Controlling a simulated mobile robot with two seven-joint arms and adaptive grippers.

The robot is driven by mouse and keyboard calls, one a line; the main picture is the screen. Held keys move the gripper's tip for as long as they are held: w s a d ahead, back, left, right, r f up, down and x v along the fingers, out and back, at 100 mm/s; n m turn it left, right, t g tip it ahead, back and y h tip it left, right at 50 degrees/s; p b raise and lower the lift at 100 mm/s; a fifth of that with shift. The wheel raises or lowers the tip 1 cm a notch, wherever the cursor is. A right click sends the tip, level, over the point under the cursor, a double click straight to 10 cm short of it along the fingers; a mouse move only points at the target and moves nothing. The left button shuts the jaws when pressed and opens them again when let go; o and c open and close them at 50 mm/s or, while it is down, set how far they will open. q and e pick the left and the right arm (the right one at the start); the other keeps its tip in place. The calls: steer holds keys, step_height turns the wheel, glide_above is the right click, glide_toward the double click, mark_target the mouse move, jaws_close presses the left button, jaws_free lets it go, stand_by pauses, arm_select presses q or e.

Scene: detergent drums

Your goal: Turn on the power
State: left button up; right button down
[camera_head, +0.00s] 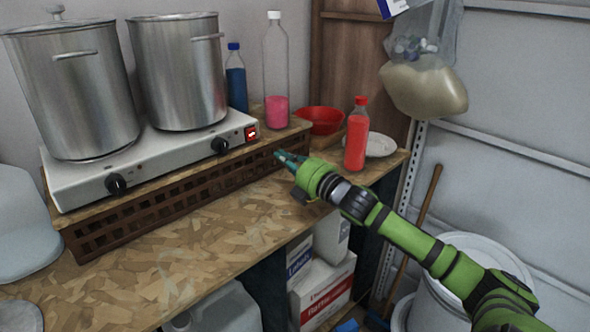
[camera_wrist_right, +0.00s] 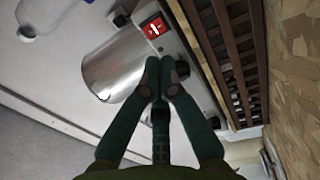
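The red power switch (camera_head: 251,133) sits at the right end of the front panel of a white two-burner hot plate (camera_head: 72,185). It also shows in the right wrist view (camera_wrist_right: 155,27), just beyond the fingertips. Two black knobs (camera_head: 220,145) are on the same panel. My right gripper (camera_head: 279,154) is to the right of the switch and a little lower in the picture, apart from it. Its fingertips (camera_wrist_right: 163,73) are together with nothing between them. My left gripper is not in view.
Two steel pots (camera_head: 180,75) stand on the hot plate. A brown lattice shelf (camera_head: 165,208) lies under it. A red bottle (camera_head: 356,140), a red bowl (camera_head: 320,115) and bottles with blue (camera_head: 236,85) and pink (camera_head: 276,110) liquid are nearby. The wooden counter (camera_head: 190,255) in front is clear.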

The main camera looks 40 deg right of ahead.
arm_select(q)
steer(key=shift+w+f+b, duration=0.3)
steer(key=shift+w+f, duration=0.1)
arm_select(e)
steer(key=s, duration=0.4)
steer(key=shift+s+d+r, duration=0.15)
steer(key=shift+r, duration=0.05)
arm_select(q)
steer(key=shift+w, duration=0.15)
